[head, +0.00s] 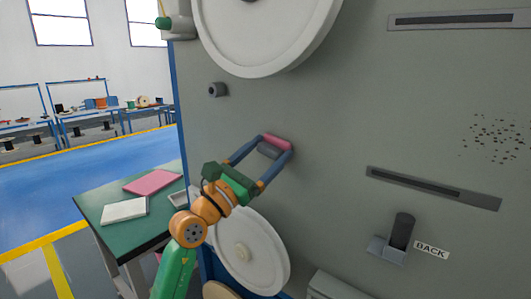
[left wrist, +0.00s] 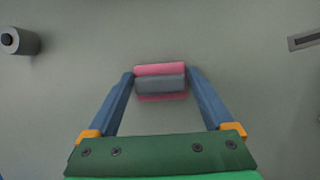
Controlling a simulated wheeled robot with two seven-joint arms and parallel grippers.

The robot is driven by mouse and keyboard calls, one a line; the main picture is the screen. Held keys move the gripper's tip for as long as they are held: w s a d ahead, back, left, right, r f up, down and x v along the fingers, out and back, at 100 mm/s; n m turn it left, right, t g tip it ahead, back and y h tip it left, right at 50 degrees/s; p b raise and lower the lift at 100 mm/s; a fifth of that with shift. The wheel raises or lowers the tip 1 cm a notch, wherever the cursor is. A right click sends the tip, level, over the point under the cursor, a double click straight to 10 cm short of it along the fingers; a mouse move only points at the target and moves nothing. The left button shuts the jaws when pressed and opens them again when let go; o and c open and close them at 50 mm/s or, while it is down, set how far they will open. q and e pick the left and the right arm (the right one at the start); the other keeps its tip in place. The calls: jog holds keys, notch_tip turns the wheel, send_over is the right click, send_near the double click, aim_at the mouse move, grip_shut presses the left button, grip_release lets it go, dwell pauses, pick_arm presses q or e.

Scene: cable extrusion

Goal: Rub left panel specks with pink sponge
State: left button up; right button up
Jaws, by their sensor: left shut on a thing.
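My left gripper (head: 271,150) is shut on the pink sponge (head: 276,142), which has a grey part on its near side. The sponge is at the grey machine panel (head: 330,125); it looks pressed on or very close to it. In the left wrist view the sponge (left wrist: 160,70) sits between the blue fingertips (left wrist: 160,82), with the panel behind it. No specks show around the sponge. A patch of dark specks (head: 497,140) is on the panel at the far right of the head view. My right gripper is not in view.
A dark knob (head: 217,90) sticks out above left of the sponge. White reels stand above (head: 265,30) and below (head: 245,250). Slots (head: 432,188) and a dark post (head: 403,231) beside a BACK label are at right. A green table (head: 95,205) holds a pink cloth (head: 153,182) and a white pad (head: 124,211).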

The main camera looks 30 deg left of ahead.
pick_arm(q)
jog(key=d+p, duration=0.2)
jog(key=d, duration=0.1)
jog(key=shift+s+r+p, duration=0.15)
jog(key=shift+r+p, duration=0.05)
jog(key=shift+p, duration=0.1)
jog(key=shift+s+d+f, duration=0.1)
jog(key=shift+d, duration=0.45)
jog(key=shift+a+f, duration=0.15)
jog(key=shift+a, duration=0.05)
jog(key=a, duration=0.1)
jog(key=a+b, duration=0.2)
jog(key=shift+w, duration=0.25)
jog(key=shift+a, duration=0.4)
